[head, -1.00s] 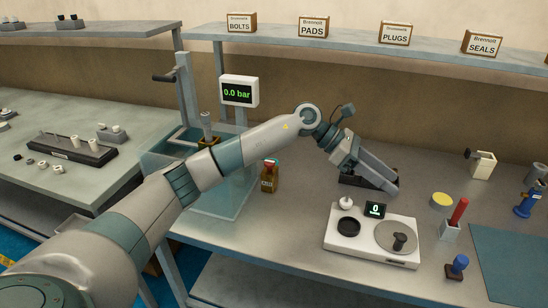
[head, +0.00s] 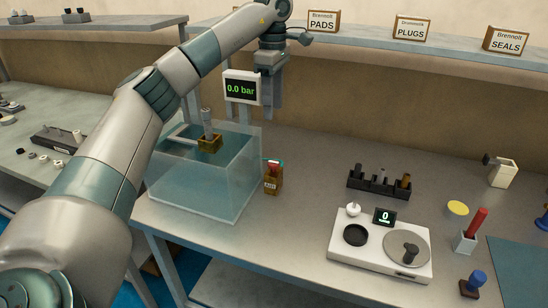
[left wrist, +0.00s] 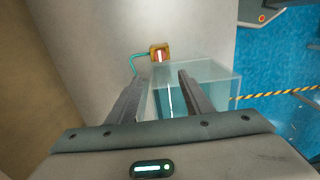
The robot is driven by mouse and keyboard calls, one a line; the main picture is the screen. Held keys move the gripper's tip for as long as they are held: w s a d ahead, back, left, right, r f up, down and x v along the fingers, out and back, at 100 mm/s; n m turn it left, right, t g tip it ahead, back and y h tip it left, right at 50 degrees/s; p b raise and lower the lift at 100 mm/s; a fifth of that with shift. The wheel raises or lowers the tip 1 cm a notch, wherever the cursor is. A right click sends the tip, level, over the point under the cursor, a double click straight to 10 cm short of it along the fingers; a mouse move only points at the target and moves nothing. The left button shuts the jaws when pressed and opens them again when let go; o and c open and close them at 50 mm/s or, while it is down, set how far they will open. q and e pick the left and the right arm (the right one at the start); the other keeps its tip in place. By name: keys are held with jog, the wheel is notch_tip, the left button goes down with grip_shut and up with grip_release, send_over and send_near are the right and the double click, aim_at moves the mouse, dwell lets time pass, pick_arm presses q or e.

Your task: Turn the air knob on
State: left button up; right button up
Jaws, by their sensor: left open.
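The air valve is a small brass-coloured box (head: 272,184) on the bench, just right of the clear water tank (head: 195,190). Its top carries a red knob with a pale bar, seen best in the left wrist view (left wrist: 160,56). A teal hose runs from the box there. My left gripper (head: 270,108) is open and empty, pointing down, in front of the pressure display and well above the box. In the left wrist view the gripper (left wrist: 163,78) has its fingers apart, with the box beyond the tips. The pressure display (head: 240,89) reads 0.0 bar. My right gripper is not seen.
A brass-coloured fitting (head: 210,143) is held under a post in the tank. A black rack (head: 379,185) and a white scale unit (head: 345,261) stand to the right. A shelf with labelled boxes runs along the back.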

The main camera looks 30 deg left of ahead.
pick_arm(q)
send_near(273, 162)
notch_tip(273, 162, down, 8)
jog(key=shift+w+f+p, duration=0.1)
jog(key=shift+f+p, duration=0.05)
jog(key=shift+p, duration=0.85)
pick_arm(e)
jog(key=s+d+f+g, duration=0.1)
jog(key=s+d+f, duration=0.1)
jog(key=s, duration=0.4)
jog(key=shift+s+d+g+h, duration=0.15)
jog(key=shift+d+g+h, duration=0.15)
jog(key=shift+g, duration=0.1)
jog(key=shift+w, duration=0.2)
pick_arm(q)
jog(key=c, duration=1.1)
jog(key=shift+o, duration=0.4)
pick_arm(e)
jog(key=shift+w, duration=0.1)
